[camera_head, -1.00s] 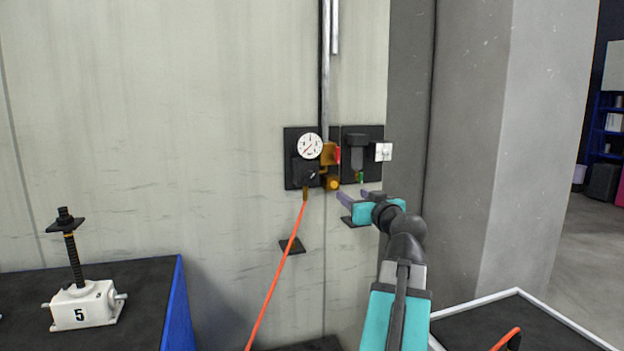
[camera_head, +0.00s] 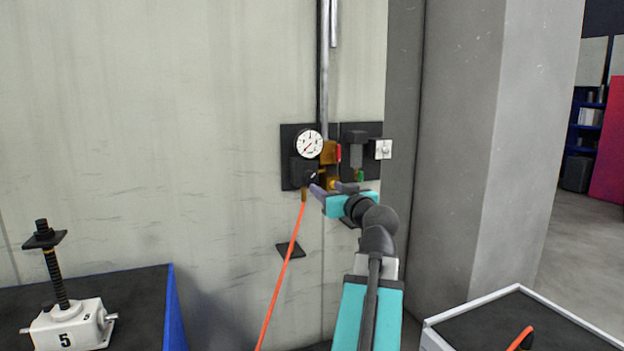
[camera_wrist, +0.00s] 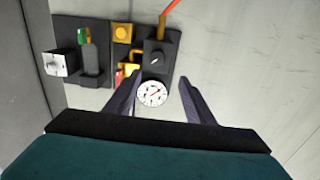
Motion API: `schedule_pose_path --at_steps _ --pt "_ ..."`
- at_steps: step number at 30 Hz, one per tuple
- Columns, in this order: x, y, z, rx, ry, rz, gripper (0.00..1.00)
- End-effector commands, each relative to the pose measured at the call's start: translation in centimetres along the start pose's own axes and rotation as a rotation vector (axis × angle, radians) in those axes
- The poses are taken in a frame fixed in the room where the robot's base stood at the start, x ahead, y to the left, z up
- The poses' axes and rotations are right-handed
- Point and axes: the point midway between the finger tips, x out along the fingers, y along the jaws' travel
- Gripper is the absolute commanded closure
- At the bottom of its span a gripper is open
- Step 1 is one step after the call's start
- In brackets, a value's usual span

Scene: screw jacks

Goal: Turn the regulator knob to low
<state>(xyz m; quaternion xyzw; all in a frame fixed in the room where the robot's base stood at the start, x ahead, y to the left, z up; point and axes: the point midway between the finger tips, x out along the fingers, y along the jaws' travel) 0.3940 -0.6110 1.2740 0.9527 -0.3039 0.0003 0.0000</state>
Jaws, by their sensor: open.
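The regulator knob (camera_head: 310,176) is a small black dial with a white mark, on a black block below a round white gauge (camera_head: 309,144) on the wall panel. In the wrist view the knob (camera_wrist: 155,60) shows with its pale mark slanted, and the gauge (camera_wrist: 152,93) lies nearer the jaws. My gripper (camera_head: 333,189) is open and empty, in front of the panel and just to the lower right of the knob in the head view. In the wrist view my gripper (camera_wrist: 160,85) has its fingers spread, with the gauge seen between them. I see no contact with the knob.
A brass valve with a red handle (camera_head: 338,152) and a dark filter bowl (camera_head: 356,155) sit right of the regulator. An orange hose (camera_head: 282,275) hangs below it. A grey pillar (camera_head: 450,150) stands to the right. A white screw jack (camera_head: 68,325) stands on the left table.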

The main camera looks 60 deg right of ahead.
Motion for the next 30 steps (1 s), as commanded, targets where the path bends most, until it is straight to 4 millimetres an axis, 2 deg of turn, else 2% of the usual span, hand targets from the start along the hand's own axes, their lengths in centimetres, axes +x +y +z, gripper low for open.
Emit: schedule_pose_path --at_steps 5,11,30 --pt "0.1 0.7 -0.1 0.000 0.000 0.009 0.51" --pt "1.3 1.1 -0.1 0.001 -0.001 0.013 0.51" --pt "8.9 1.4 -0.2 0.001 -0.001 0.014 0.51"
